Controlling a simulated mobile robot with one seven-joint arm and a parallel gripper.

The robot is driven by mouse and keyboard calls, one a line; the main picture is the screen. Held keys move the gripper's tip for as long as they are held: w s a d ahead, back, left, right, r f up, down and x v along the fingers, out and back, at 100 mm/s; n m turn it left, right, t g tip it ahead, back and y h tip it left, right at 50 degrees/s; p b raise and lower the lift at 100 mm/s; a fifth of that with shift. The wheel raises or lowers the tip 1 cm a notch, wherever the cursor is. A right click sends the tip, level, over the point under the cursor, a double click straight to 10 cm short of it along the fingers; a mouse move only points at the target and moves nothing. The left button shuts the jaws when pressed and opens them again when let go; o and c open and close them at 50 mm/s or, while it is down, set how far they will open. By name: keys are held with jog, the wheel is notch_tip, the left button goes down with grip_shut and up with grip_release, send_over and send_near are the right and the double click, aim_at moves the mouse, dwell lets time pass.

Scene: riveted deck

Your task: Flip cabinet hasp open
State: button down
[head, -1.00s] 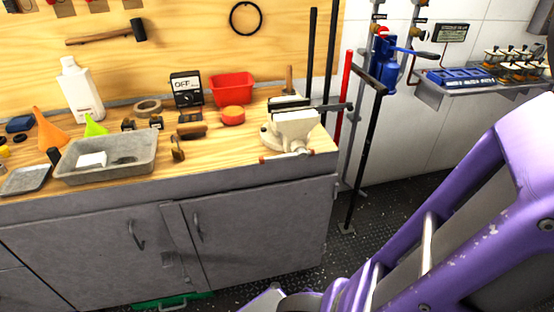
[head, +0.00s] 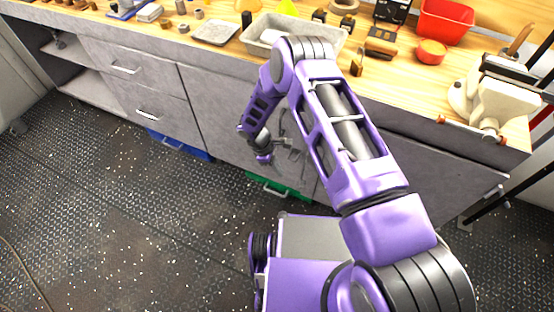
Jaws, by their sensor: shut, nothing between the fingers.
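The grey cabinet (head: 222,115) stands under the wooden workbench, its doors closed. The hasp at the door seam cannot be made out now; my purple arm covers much of that seam. My gripper (head: 298,152) is small and grey in the head view, low in front of the cabinet doors, close to the seam. Its fingers look shut and empty. Whether it touches the door or a handle cannot be told.
A green bin (head: 272,188) and a blue bin (head: 180,145) sit under the cabinet. A grey tray (head: 262,48), a red bin (head: 446,22) and a cream vise (head: 497,100) stand on the bench.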

jog(key=d+f, duration=0.3)
jog(key=d, duration=0.2)
jog(key=shift+s+d+f+p, duration=0.2)
jog(key=shift+s+f+p, duration=0.15)
jog(key=shift+s, duration=0.1)
jog(key=shift+d, duration=0.1)
